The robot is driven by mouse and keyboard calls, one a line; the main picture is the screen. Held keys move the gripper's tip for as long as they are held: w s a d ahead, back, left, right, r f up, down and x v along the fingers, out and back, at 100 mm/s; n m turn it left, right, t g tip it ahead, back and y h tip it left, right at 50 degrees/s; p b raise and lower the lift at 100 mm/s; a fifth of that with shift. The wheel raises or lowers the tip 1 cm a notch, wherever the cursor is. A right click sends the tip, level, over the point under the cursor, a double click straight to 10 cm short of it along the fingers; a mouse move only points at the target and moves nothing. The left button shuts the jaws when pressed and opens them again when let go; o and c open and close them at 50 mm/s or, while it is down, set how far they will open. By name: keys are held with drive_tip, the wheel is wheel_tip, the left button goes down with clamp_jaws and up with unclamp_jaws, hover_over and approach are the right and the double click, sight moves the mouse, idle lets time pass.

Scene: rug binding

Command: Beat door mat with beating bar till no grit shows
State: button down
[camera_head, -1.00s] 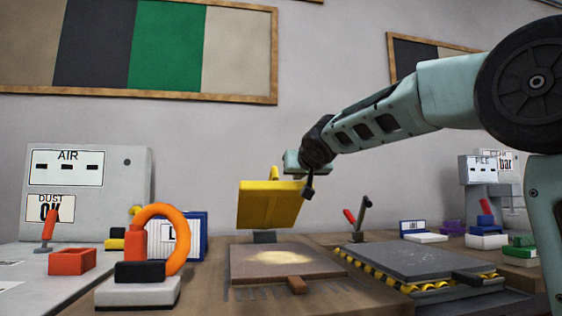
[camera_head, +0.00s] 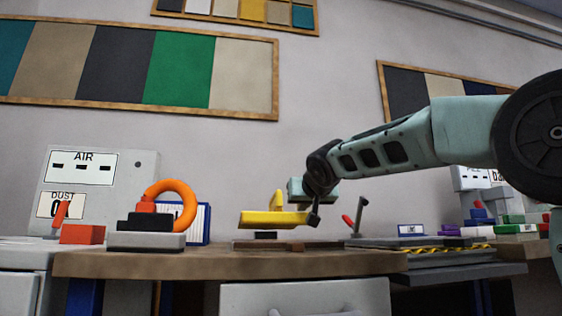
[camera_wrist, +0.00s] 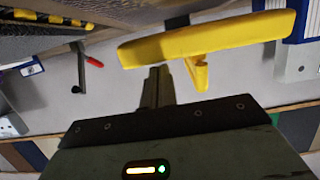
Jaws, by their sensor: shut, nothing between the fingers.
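The yellow beating bar (camera_head: 272,218), a broad piece with an upright handle (camera_head: 277,199), sits low over the door mat (camera_head: 300,246), with a thin gap showing. The mat lies on the bench and is seen almost edge-on, so its top and any grit are hidden now. My gripper (camera_head: 313,222) is shut and empty at the right end of the bar; I cannot tell whether it touches it. In the wrist view, my shut fingers (camera_wrist: 155,85) point beside the bar (camera_wrist: 205,40) and its handle (camera_wrist: 198,72).
A red-handled lever (camera_head: 355,222) and a dark plate with striped edge (camera_head: 440,250) are at right. A grey AIR cabinet (camera_head: 125,185) stands behind.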

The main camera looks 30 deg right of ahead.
drive_tip(key=shift+s+f+b, duration=0.2)
drive_tip(key=shift+f+b, duration=0.85)
drive_tip(key=shift+f, duration=0.3)
drive_tip(key=shift+r+p, duration=0.65)
drive_tip(key=shift+p, duration=0.05)
drive_tip(key=s, duration=0.2)
drive_tip(key=s+a+p, duration=0.1)
drive_tip(key=s, duration=0.2)
drive_tip(key=s+a, duration=0.1)
drive_tip(key=s, duration=0.1)
drive_tip(key=shift+s+a+f+p, duration=0.1)
drive_tip(key=shift+s+p, duration=0.3)
drive_tip(key=shift+s+a+f, duration=0.25)
drive_tip(key=shift+s, duration=0.4)
